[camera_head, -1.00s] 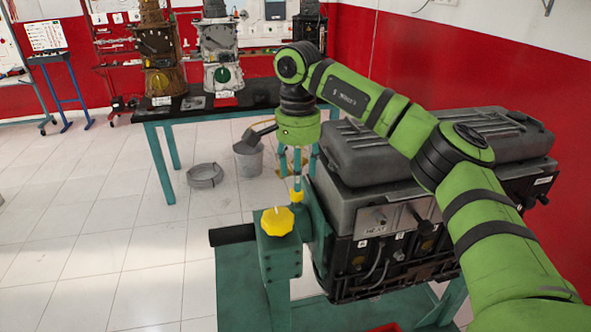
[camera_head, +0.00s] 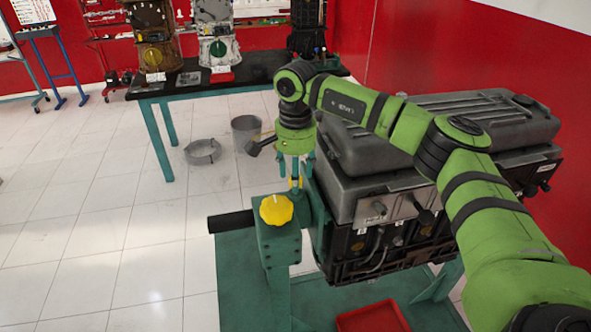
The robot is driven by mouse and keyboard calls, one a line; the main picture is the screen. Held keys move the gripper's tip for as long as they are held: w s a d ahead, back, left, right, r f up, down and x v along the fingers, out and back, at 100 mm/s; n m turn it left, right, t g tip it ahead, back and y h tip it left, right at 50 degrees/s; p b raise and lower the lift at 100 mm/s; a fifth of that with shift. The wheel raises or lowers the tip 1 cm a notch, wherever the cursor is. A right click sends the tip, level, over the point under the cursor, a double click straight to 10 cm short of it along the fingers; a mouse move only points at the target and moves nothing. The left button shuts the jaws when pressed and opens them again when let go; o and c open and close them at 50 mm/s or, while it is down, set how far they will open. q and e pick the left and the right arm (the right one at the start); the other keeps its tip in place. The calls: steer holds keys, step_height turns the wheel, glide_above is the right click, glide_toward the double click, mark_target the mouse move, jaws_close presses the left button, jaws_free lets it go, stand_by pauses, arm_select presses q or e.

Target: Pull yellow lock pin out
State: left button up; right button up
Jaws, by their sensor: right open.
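A yellow lobed knob (camera_head: 276,209) sits on top of the green post of the engine stand (camera_head: 279,245). The left gripper is not in view.
The dark engine block (camera_head: 430,150) fills the right of the stand, close to my right arm. A red tray (camera_head: 373,317) is low at the front. The tiled floor at left is clear.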

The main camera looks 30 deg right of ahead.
steer(key=c, duration=1.1)
steer(key=shift+r, duration=0.45)
step_height(320, 180, up, 4)
steer(key=shift+f+p, duration=0.1)
steer(key=shift+p, duration=0.95)
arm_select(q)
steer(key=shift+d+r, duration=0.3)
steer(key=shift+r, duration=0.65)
arm_select(e)
steer(key=shift+w, duration=0.1)
